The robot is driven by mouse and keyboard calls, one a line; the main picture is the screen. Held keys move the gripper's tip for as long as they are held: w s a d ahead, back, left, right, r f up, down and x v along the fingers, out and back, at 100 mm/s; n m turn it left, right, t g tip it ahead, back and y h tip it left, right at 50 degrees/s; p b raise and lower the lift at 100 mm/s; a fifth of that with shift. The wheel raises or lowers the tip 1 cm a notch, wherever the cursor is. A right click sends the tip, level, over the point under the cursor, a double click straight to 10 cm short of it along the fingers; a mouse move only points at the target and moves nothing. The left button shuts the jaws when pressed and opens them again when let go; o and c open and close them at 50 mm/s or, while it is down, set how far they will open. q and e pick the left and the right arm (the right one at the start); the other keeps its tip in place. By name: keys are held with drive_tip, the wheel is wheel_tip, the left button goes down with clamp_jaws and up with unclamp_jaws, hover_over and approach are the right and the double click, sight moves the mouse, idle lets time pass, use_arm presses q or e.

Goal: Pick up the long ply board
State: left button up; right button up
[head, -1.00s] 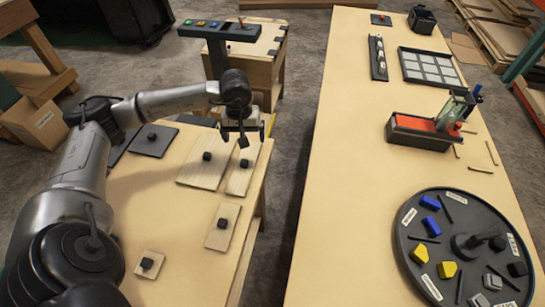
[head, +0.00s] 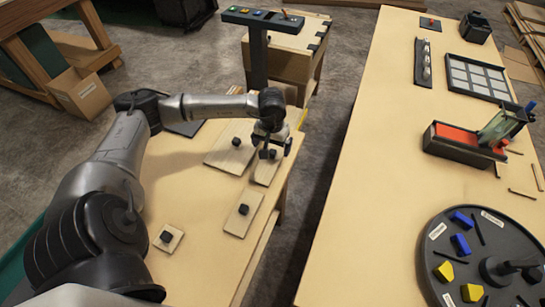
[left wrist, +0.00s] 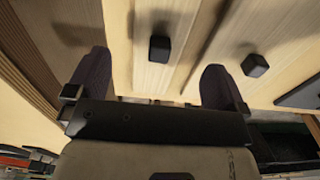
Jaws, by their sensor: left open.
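A long, narrow ply board (head: 266,171) with a black knob lies near the right edge of the left bench, partly hidden by my left gripper (head: 270,148). The left gripper is open and low over this board. In the left wrist view the board (left wrist: 152,75) runs between the two spread fingers (left wrist: 155,85). Its black knob (left wrist: 160,48) shows between and beyond the fingertips, apart from both. A wider ply board (head: 222,155) with a knob (head: 236,142) lies just left of it. My right gripper is not in view.
A mid-sized board (head: 238,221) and a small board (head: 164,246) lie nearer on the same bench (head: 205,270). A signal post (head: 257,65) stands behind. Across a floor gap, the right table (head: 370,200) holds a round tray (head: 432,258) and a red-topped box (head: 455,140).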

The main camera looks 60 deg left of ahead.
sight(272, 153)
use_arm(q)
drive_tip(key=shift+f+b, duration=0.55)
drive_tip(key=shift+f, duration=2.15)
drive_tip(key=shift+c, duration=0.3)
drive_tip(key=c, duration=1)
drive_tip(key=shift+r, duration=0.1)
